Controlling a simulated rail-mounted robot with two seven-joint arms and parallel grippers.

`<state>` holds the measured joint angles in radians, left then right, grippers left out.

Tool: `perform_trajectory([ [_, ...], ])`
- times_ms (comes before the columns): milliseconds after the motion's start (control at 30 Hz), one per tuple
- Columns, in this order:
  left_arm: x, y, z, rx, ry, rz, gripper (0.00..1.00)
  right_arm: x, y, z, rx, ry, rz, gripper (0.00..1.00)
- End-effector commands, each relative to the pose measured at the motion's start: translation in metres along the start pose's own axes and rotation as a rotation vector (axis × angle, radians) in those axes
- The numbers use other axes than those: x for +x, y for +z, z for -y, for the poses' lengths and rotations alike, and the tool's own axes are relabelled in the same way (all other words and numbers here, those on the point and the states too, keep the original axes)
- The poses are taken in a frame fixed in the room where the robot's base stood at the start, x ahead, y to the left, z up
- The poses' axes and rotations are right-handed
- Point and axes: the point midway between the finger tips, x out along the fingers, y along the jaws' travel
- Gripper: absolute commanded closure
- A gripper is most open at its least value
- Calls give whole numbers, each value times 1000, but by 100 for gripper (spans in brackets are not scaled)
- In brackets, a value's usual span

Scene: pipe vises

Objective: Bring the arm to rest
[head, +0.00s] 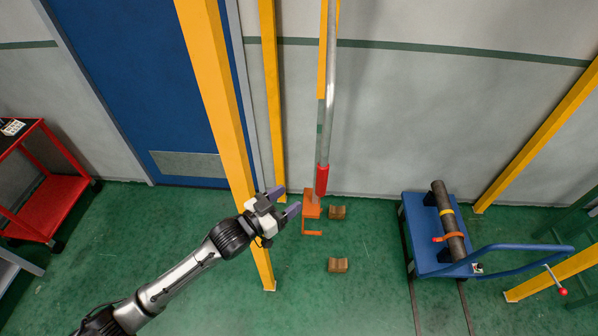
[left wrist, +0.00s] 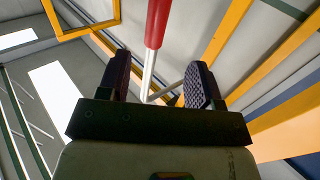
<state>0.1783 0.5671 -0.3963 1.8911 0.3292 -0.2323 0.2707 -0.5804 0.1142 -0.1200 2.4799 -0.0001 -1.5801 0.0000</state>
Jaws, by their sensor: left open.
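My left arm comes in from the lower left in the head view. Its gripper (head: 285,201) is open and empty, in front of a yellow post and just left of the foot of an upright pipe. The left wrist view looks up past the two dark, ridged fingers (left wrist: 160,82), which stand apart with nothing gripped between them. The grey pipe (head: 326,110) has a red lower part (head: 322,180). The red part also shows beyond the fingers in the left wrist view (left wrist: 158,22). My right gripper is not in view.
An orange base (head: 312,205) is at the pipe's foot. Wooden blocks (head: 337,212) (head: 338,265) lie on the green floor. A yellow post (head: 215,100) stands close to my arm. A blue cart (head: 425,235) carries a dark pipe (head: 450,220). A red shelf cart (head: 50,205) is far left.

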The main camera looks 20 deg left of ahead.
Motion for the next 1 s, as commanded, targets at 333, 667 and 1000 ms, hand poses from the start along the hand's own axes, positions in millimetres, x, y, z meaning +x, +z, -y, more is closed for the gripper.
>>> perform_trajectory([
  [333, 0, 14, 4, 51, -22, 87, 41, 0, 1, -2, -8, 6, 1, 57],
  [667, -35, 46, 20, 296, -162, 571, 41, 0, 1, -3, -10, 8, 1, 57],
  [1000, -105, 17, -8, 303, -286, 845, 41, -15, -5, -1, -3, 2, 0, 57],
])
